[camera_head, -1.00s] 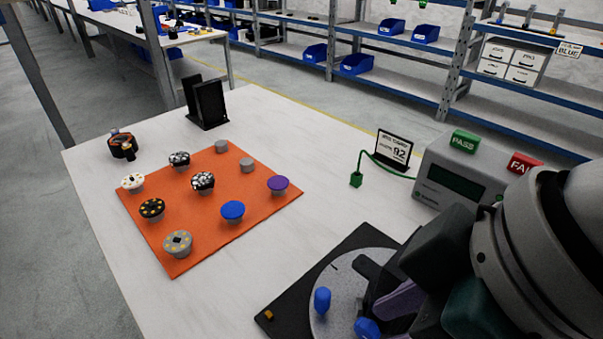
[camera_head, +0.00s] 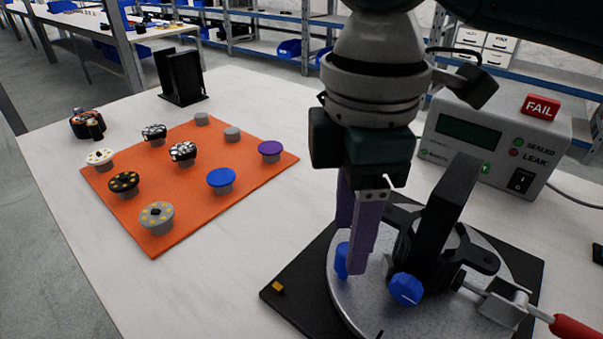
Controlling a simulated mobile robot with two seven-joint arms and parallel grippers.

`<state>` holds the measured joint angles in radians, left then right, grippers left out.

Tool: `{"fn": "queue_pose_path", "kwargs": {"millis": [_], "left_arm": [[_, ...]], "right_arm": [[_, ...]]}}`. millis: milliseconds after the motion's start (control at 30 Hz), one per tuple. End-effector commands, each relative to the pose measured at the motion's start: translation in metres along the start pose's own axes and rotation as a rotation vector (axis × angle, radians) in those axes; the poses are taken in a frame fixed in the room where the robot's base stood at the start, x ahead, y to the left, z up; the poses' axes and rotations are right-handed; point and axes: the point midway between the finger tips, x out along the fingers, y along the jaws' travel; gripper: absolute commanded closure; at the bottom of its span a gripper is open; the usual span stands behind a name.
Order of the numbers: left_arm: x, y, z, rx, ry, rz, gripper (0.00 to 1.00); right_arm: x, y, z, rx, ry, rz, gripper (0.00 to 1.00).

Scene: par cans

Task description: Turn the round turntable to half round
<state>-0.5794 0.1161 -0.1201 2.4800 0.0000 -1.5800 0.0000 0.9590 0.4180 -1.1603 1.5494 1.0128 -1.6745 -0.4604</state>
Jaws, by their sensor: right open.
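The round turntable (camera_head: 345,302) is a speckled grey disc on a black square base (camera_head: 292,307) at the front right of the table. An upright blue peg (camera_head: 341,261) and a blue knob (camera_head: 406,289) are on it, beside a black clamp fixture (camera_head: 445,225). A small dark line marks the disc near its front edge. My right gripper (camera_head: 352,265) points down over the disc's left side, its purple fingers open. The front finger overlaps the blue peg in view; I cannot tell whether they touch. My left gripper is not in view.
A metal toggle with a red handle (camera_head: 577,330) sticks out at the right. A leak tester (camera_head: 490,140) with a red FAIL sign stands behind. An orange mat (camera_head: 190,205) with several round parts and a black stand (camera_head: 181,78) are left. White table between is clear.

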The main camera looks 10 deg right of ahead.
Motion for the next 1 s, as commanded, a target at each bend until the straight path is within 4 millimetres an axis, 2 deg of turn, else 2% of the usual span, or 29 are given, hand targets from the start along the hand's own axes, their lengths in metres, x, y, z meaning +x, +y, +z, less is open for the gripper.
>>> {"fn": "queue_pose_path", "kwargs": {"millis": [33,200,567,1000], "left_arm": [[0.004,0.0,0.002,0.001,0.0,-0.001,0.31],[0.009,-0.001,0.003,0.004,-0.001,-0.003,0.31],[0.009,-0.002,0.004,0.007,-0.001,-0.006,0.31],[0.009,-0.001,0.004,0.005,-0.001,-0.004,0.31]], "right_arm": [[0.011,0.0,0.0,0.002,-0.002,-0.001,0.43],[0.032,0.0,0.0,0.0,-0.001,0.0,0.43],[0.037,0.0,0.0,-0.001,0.001,0.002,0.43],[0.037,0.0,0.0,0.0,0.001,0.002,0.91]]}}
